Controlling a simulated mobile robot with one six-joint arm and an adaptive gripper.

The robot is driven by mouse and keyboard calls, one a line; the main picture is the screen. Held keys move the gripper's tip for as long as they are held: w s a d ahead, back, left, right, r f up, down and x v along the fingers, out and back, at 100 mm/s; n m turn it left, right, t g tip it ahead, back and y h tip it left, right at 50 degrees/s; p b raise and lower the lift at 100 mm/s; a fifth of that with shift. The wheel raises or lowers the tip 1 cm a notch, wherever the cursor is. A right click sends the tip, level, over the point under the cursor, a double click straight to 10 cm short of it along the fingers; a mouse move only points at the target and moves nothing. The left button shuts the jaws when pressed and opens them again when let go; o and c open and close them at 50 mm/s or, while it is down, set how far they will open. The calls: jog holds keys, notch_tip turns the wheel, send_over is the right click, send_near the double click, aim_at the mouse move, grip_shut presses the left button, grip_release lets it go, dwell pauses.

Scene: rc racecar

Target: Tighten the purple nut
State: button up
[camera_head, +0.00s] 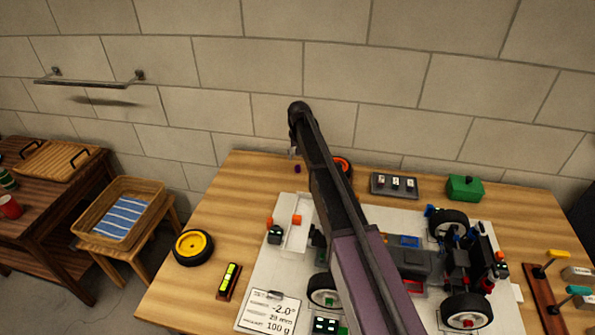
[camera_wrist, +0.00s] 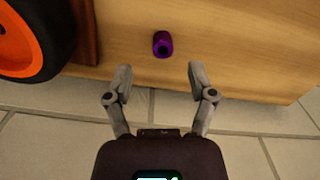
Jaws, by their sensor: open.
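The purple nut (camera_wrist: 162,44) lies on the wooden table near its edge, in the upper middle of the wrist view. It shows as a small purple spot in the head view (camera_head: 297,169), left of my arm. My gripper (camera_wrist: 160,72) is open and empty. Its two fingers point toward the nut, which sits just beyond the fingertips and between their lines. The nut is not between the fingers. In the head view my arm reaches over the table and its end is near the back edge. The gripper fingers are hard to make out there.
An orange-rimmed wheel (camera_wrist: 28,40) is close on the left in the wrist view. An RC car (camera_head: 410,262) stands on a pale mat, partly behind my arm. A yellow-rimmed wheel (camera_head: 193,247) lies at the table's left. The wood around the nut is clear.

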aim_at(298, 171)
jog(key=shift+w+a+f+b, duration=0.1)
jog(key=shift+f+b, duration=1.2)
jog(key=shift+b, duration=0.05)
jog(key=shift+a+f+b, duration=0.1)
jog(key=shift+f+b, duration=1.2)
grip_shut()
